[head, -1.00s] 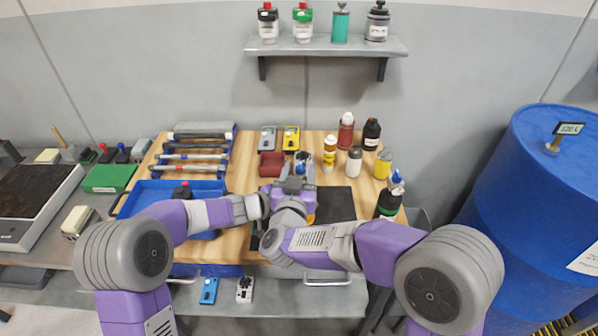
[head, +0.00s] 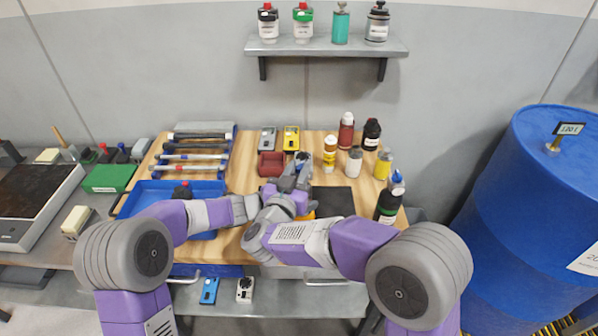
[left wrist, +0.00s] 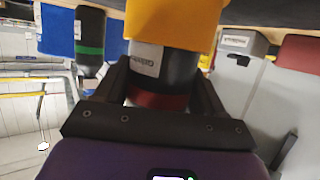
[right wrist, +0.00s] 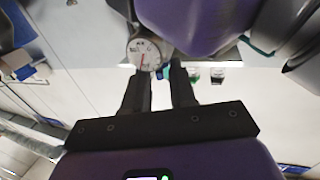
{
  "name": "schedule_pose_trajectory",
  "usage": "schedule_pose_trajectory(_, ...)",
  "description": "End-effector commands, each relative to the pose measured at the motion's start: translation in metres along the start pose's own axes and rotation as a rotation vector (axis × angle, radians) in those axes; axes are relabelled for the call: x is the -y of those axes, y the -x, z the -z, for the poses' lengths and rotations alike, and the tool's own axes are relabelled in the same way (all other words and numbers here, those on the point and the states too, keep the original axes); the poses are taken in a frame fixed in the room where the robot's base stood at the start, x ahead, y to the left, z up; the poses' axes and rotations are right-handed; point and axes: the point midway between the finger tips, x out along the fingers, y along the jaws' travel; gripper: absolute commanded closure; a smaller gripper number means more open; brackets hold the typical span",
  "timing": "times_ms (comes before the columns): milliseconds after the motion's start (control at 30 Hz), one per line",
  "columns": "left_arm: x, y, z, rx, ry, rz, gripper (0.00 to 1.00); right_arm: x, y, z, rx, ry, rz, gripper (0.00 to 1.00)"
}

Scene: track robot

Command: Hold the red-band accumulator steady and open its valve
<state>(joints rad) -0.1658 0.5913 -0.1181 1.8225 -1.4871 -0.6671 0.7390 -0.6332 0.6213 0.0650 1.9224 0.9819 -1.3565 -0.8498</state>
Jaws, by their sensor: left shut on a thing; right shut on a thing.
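In the left wrist view the accumulator (left wrist: 168,72) is a dark cylinder with a red band (left wrist: 158,99) and a pale label. My left gripper (left wrist: 160,92) is shut around it, one finger on each side. A yellow-orange part (left wrist: 172,22) adjoins its far end. In the head view my right gripper (head: 300,168) is over the middle of the bench, and my arms hide most of the accumulator. The right wrist view shows a round white gauge (right wrist: 144,54) beyond the fingertips of my right gripper (right wrist: 160,85). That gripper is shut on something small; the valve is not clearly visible.
Several bottles stand to the right, including a green-banded black one (head: 388,203) near my right arm. A blue barrel (head: 535,200) stands far right.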

Motion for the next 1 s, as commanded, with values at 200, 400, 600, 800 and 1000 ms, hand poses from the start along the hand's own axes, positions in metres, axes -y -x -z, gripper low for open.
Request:
schedule_pose_trajectory(200,-0.0006,0.0000,0.0001,0.000,-0.002,-0.002,0.79,0.0026,0.0001,0.0007,-0.002,0.000,-0.100,1.00)
schedule_pose_trajectory(400,-0.0006,0.0000,0.0000,0.000,-0.001,-0.002,0.79,0.0020,0.0002,0.0006,-0.001,0.001,-0.105,1.00)
schedule_pose_trajectory(600,-0.0006,-0.0001,-0.0001,0.000,-0.001,-0.002,0.79,0.0021,0.0002,0.0005,-0.001,0.000,-0.104,0.56)
schedule_pose_trajectory(800,-0.0006,-0.0001,-0.0001,0.000,-0.001,-0.002,0.79,0.0022,0.0002,0.0002,0.000,0.001,-0.103,0.48)
schedule_pose_trajectory(1000,-0.0006,-0.0001,-0.0001,0.000,-0.001,-0.002,0.79,0.0030,0.0039,0.0001,0.000,0.000,-0.101,0.48)
